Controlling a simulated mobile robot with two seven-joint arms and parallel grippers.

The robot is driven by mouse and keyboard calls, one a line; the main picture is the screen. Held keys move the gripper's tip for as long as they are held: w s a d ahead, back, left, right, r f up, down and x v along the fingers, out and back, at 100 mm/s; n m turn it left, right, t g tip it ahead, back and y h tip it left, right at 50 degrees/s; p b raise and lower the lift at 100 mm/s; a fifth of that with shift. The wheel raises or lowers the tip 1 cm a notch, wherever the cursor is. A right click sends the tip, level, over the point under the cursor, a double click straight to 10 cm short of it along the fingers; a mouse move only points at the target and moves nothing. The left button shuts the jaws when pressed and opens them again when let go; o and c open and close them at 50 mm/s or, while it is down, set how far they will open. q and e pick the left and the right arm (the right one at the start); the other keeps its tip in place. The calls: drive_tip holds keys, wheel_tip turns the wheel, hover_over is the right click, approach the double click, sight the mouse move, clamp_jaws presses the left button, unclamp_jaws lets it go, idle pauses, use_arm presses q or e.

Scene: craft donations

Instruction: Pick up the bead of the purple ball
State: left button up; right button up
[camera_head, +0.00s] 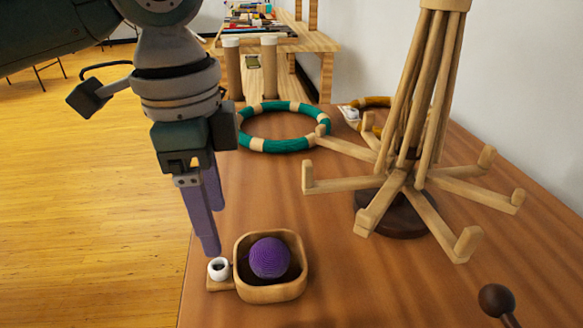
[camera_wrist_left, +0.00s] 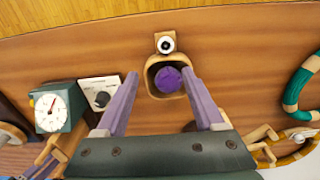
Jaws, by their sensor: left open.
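A purple ball (camera_head: 270,258) of yarn-like texture sits in a small square wooden bowl (camera_head: 299,285) near the table's left edge. A white bead (camera_head: 219,268) with a dark hole rests on the bowl's short handle. In the left wrist view the bead (camera_wrist_left: 165,43) is beyond the bowl, and the ball (camera_wrist_left: 168,80) shows between the fingers. My left gripper (camera_head: 209,246) points down just above and behind the bead, apart from it. Its purple fingers (camera_wrist_left: 160,74) are spread and empty. My right gripper is not in view.
A wooden stand (camera_head: 412,175) with upturned arms is at the right. A teal and cream ring (camera_head: 277,146) lies behind the bowl. The left wrist view shows a green box with a dial (camera_wrist_left: 50,110) and a dark-knobbed panel (camera_wrist_left: 100,92). Table around the bowl is clear.

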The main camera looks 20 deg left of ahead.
sight(219, 267)
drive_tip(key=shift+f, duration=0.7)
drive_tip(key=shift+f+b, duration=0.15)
drive_tip(key=shift+b, duration=0.2)
use_arm(q)
drive_tip(key=f+b, duration=0.1)
drive_tip(key=f, duration=0.2)
drive_tip(key=a+f+b, duration=0.1)
drive_tip(key=f, duration=0.2)
drive_tip(key=f+b, duration=0.1)
drive_tip(key=f, duration=0.3)
drive_tip(key=shift+w+a, duration=0.25)
drive_tip(key=shift+a, duration=0.05)
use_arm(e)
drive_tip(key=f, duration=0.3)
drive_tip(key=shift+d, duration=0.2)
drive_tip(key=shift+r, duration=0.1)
use_arm(q)
drive_tip(key=shift+r, duration=0.1)
drive_tip(key=shift+c, duration=0.2)
clamp_jaws()
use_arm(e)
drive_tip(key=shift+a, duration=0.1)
